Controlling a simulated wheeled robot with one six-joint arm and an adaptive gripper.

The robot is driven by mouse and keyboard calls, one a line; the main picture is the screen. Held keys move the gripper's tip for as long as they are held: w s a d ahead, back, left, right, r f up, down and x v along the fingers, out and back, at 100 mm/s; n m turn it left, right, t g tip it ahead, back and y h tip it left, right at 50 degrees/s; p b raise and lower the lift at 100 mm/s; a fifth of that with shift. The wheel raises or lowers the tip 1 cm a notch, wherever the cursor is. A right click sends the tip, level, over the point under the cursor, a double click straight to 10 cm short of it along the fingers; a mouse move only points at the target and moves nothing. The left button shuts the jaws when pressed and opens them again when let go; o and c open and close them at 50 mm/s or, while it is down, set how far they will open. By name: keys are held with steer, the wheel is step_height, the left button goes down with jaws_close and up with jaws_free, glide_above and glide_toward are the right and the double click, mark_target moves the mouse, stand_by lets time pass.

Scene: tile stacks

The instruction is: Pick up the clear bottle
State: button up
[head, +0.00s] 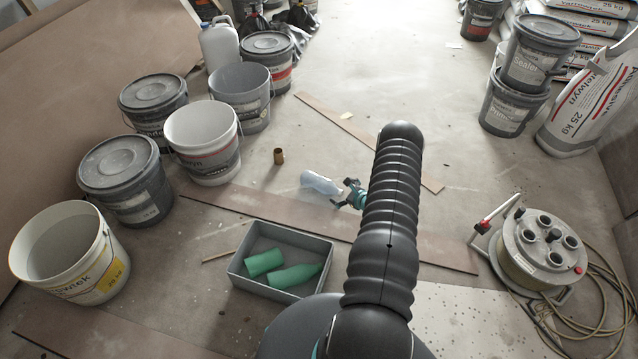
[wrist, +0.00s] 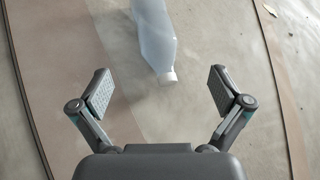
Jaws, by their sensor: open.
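The clear bottle (head: 320,183) lies on its side on the floor, beside the brown board, just left of my gripper (head: 352,194) in the head view. In the wrist view the bottle (wrist: 154,38) lies ahead of my gripper (wrist: 160,90). Its white cap points toward me, between and slightly beyond the two fingertips. My gripper is open and empty, with a finger on each side of the line of the bottle. The far end of the bottle is cut off by the top of the wrist view.
A grey tray (head: 238,267) with two green bottle-like objects stands front left. A brown cup (head: 278,156) stands left of the bottle. Several buckets line the left, a cable reel (head: 497,246) stands right. The floor (head: 340,80) beyond the bottle is mostly clear.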

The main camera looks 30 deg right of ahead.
mark_target(323, 185)
steer(key=x, duration=0.7)
steer(key=shift+w+a+f+b, duration=0.15)
steer(key=shift+w+b, duration=0.1)
steer(key=shift+b, duration=0.05)
steer(key=x, duration=0.4)
steer(key=shift+s+a+f, duration=0.1)
steer(key=shift+a+f, duration=0.15)
steer(key=shift+f, duration=0.1)
steer(key=shift+w+f, duration=0.2)
steer(key=shift+w, duration=0.35)
steer(key=c, duration=1.2)
